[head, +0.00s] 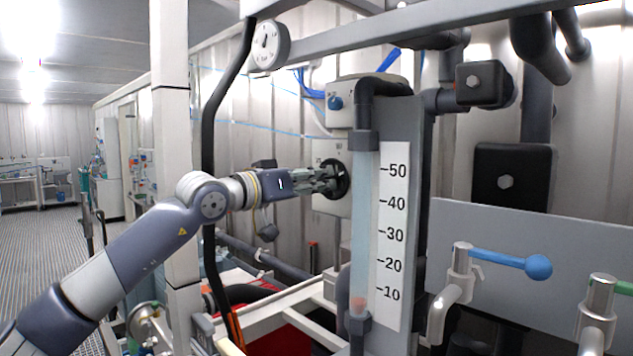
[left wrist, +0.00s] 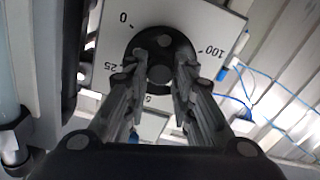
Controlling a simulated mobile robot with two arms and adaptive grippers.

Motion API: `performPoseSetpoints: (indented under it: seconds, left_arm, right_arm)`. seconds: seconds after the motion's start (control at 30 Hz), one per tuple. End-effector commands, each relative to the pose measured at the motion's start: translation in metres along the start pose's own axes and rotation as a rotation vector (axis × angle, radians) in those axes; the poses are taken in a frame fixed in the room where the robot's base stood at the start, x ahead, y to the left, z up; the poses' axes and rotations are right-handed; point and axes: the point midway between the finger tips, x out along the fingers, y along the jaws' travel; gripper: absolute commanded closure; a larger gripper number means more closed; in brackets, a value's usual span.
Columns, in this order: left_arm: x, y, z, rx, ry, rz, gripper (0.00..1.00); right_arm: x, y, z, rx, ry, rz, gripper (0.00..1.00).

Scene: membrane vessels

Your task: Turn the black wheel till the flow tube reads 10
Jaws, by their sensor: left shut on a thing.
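The black wheel (head: 342,181) sits on a pale dial plate (left wrist: 225,22) marked 0, 25 and 100; in the left wrist view the wheel (left wrist: 146,38) has a round hub. My left gripper (head: 326,181) is shut on the wheel, its fingers (left wrist: 160,76) on either side of the hub. The flow tube (head: 366,220) stands upright right of the gripper, beside a white scale (head: 393,235) marked 10 to 50. A reddish float (head: 358,304) is low in the tube, close to the 10 mark and a little below it in the picture. My right gripper is not in view.
A blue-handled valve (head: 510,262) and a green-handled valve (head: 600,310) stand at lower right. A black hose (head: 209,130) and a white post (head: 172,130) are near my left arm.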

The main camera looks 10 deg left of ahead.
Motion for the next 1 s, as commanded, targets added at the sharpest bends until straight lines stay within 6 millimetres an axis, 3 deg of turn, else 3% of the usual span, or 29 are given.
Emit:
performPoseSetpoints:
  seconds: [0.07,0.1,0.17,0.2,0.63,1.0]
  left_arm:
    - [0.002,-0.001,0.009,-0.003,-0.019,-0.003,1.0]
    - [0.002,-0.001,0.009,-0.003,-0.019,-0.003,0.72]
    - [0.002,-0.001,0.009,-0.003,-0.018,-0.003,0.58]
    - [0.002,-0.001,0.008,-0.003,-0.016,-0.002,0.56]
    - [-0.008,-0.001,0.002,-0.002,-0.005,-0.002,0.56]
    - [-0.079,-0.003,0.004,-0.002,-0.008,-0.005,0.56]
  right_arm:
    - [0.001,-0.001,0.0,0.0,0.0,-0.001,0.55]
    - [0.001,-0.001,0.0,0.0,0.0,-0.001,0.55]
    - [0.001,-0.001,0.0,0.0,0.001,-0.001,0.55]
    - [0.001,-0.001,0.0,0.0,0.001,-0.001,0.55]
    - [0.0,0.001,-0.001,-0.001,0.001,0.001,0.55]
    - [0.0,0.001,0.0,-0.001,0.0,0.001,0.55]
